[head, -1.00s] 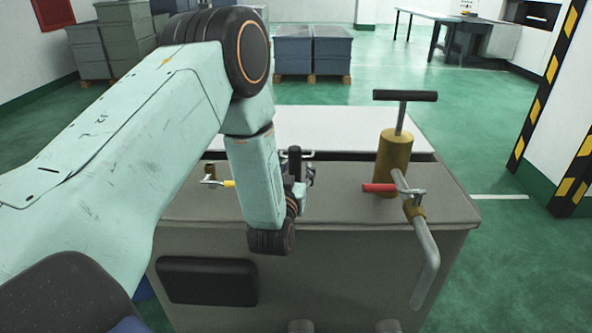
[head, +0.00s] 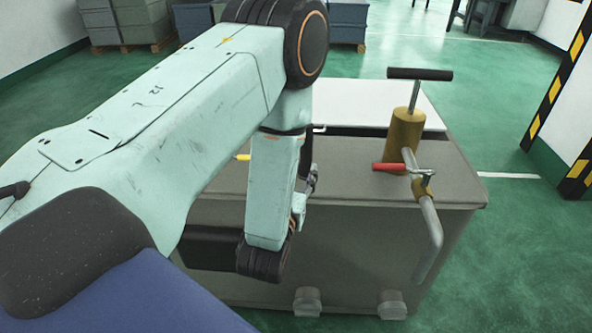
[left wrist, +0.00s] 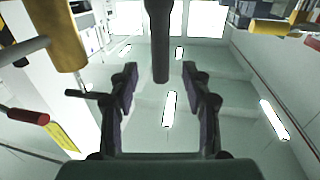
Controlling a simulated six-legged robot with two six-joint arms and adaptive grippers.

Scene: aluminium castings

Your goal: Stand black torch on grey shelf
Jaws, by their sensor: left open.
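The black torch (left wrist: 160,45) shows in the left wrist view as a dark upright cylinder, between and beyond the fingertips of my left gripper (left wrist: 160,76). The fingers are open, with a visible gap on each side of the torch. In the head view, the left gripper (head: 311,181) is mostly hidden behind my forearm above the cabinet; only a dark sliver, perhaps the torch, shows there. The grey cabinet top (head: 365,185) lies beside the gripper. I cannot tell whether this is the grey shelf. My right gripper is not in view.
A brass-coloured pump (head: 404,132) with a black T-handle stands on the cabinet's right part. A red-handled valve (head: 390,167) and a bent grey pipe (head: 432,228) are at its front right. A white panel (head: 365,105) lies behind. Green floor is clear to the right.

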